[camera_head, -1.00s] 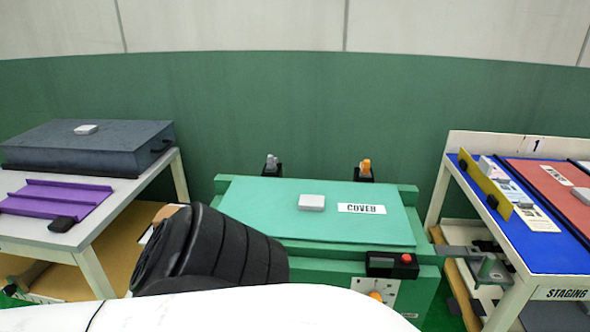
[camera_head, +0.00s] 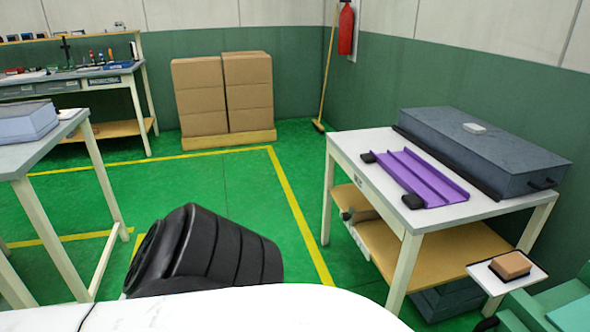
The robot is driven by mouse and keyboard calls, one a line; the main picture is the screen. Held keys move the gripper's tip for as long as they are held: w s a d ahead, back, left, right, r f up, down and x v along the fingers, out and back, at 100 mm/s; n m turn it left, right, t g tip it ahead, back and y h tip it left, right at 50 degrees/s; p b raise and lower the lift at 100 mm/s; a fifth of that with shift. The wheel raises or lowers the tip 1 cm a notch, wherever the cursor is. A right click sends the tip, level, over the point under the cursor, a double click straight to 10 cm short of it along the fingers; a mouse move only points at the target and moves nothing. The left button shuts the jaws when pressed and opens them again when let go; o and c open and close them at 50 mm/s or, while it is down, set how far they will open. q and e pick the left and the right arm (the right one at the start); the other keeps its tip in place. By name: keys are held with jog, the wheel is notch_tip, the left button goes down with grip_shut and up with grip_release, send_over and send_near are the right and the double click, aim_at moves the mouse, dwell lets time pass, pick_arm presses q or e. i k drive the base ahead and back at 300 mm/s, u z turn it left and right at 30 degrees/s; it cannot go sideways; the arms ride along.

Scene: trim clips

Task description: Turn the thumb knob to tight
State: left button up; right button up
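The thumb knob is not in view now, and neither is the front of the green COVER fixture that bears the controls. Only a green corner (camera_head: 572,314), likely of that fixture, shows at the bottom right edge. Neither of my grippers is in view. A black ribbed part and a white part of my own body fill the lower left and the bottom middle.
A white table (camera_head: 352,148) at right bears a dark grey case (camera_head: 480,150) and a purple channelled piece (camera_head: 420,178). A small tray (camera_head: 486,278) holds a tan block (camera_head: 510,265). Boxes (camera_head: 225,95) stand behind. Green floor (camera_head: 235,185) is open in the middle.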

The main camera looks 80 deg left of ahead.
aim_at(345, 216)
jog(key=u, duration=2.45)
jog(key=i, duration=2)
